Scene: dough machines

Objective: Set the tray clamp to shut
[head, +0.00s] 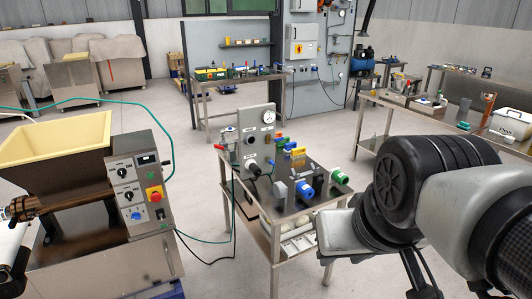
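I cannot tell for sure which part is the tray clamp. A small metal fitting with a red-tipped handle (220,147) sits at the left edge of the small steel table (295,208), beside an upright grey panel (258,125). It is too small to tell whether it is open or shut. Blue, green, yellow and orange fittings stand on the same table, including a blue one (304,190) and a green one (338,177). My arm fills the lower right, in front of the table's right side. My gripper's fingers do not show.
A dough machine with a cream-lined hopper (60,138) and a control box (143,185) stands at the left. Green and black cables run between it and the small table. Workbenches stand at the back and right. The floor (340,130) behind the small table is clear.

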